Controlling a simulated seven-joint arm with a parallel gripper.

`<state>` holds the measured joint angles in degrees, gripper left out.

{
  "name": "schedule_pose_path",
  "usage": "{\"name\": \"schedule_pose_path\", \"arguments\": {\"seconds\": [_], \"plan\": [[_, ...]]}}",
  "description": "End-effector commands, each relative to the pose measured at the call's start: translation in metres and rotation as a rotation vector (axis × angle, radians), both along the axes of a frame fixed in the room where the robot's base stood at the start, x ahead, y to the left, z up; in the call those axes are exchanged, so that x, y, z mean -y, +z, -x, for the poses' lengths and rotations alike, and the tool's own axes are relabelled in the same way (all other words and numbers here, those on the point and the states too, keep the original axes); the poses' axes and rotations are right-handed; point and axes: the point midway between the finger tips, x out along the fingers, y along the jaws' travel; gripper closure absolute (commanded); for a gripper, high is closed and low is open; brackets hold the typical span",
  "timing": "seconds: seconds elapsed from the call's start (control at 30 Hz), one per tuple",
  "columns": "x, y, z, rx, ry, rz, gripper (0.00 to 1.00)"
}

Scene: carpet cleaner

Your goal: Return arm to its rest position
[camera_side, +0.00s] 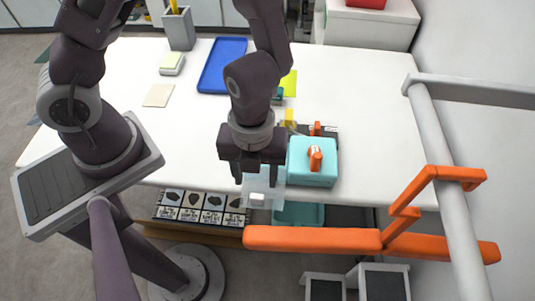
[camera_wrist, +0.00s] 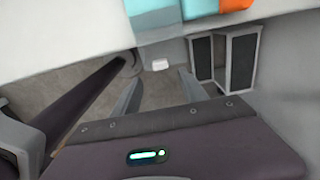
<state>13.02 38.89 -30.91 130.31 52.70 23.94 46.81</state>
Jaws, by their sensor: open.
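My gripper (camera_side: 257,176) points down at the front edge of the white table (camera_side: 350,95), just left of a teal box (camera_side: 312,168) with an orange part on top. Its two fingers are apart. A see-through piece (camera_side: 265,188) shows at the fingertips, and I cannot tell whether they touch it. In the wrist view my gripper (camera_wrist: 158,88) has nothing visible held between its fingers. A small white object (camera_wrist: 160,64) appears beyond them, against the grey floor.
An orange bar (camera_side: 312,239) crosses in front of the table on the right, joined to a grey rail. A teal tray (camera_side: 300,214) sits below the table edge, near a row of picture cards (camera_side: 200,207). A blue tray (camera_side: 222,66) lies farther back. The table's right part is clear.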

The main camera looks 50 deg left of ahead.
Motion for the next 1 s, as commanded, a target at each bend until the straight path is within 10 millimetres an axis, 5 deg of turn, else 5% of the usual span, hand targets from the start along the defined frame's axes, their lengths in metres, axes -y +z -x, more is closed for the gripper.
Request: {"name": "schedule_pose_path", "arguments": {"seconds": [0.17,0.33,0.5,0.6,0.77,1.0], "plan": [[-0.02,0.025,-0.018,0.077,0.169,-0.037,0.49],[-0.089,0.115,-0.039,0.299,0.849,-0.061,0.49],[-0.135,0.195,-0.003,0.408,1.629,0.141,0.49],[-0.14,0.222,0.023,0.37,1.98,0.327,0.49],[-0.135,0.241,0.048,0.264,2.259,0.539,0.49],[-0.133,0.244,0.052,0.235,2.305,0.579,0.49]]}}
